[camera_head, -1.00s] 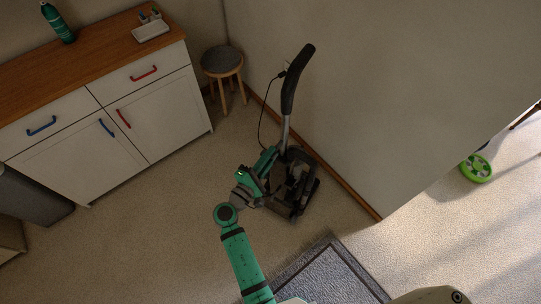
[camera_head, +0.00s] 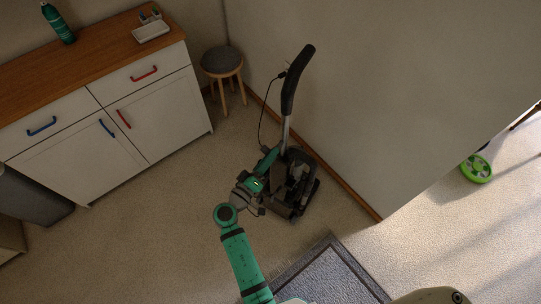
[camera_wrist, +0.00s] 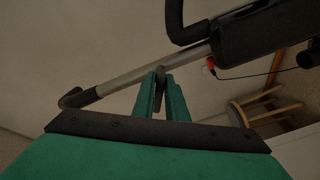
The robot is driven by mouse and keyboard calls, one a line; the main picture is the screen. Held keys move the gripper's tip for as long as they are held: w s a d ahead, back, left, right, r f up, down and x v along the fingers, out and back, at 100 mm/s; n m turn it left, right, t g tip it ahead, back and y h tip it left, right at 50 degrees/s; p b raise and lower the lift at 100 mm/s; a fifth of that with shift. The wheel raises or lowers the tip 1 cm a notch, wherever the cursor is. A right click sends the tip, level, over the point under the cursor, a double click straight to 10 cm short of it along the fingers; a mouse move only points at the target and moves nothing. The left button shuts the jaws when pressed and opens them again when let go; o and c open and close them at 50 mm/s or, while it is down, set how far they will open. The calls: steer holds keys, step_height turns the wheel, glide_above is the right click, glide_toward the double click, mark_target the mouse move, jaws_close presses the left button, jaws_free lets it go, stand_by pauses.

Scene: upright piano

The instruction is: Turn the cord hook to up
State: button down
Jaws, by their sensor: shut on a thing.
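An upright vacuum cleaner (camera_head: 300,182) stands on the carpet by the wall, its handle grip (camera_head: 290,92) raised and its grey tube (camera_head: 286,130) below. My gripper (camera_wrist: 160,88) is at the left side of the vacuum in the head view, where its fingers are hard to see. In the wrist view its two green fingers are shut on a small dark upright piece, seemingly the cord hook (camera_wrist: 160,73), in front of the grey tube (camera_wrist: 125,82). The hook's base and most of its shape are hidden by the fingers. I cannot tell which way it points.
A thin cord (camera_head: 262,115) hangs left of the handle. A round stool (camera_head: 221,62) stands behind it, and a white cabinet (camera_head: 150,120) at the left. The wall (camera_head: 390,110) is close on the right. A grey mat (camera_head: 325,280) lies in front. Carpet to the left is clear.

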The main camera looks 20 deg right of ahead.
steer(key=m, duration=1.1)
steer(key=shift+s, duration=0.1)
steer(key=shift+m, duration=0.5)
steer(key=c, duration=1.8)
jaws_free()
steer(key=v, duration=1)
steer(key=shift+s+a, duration=0.25)
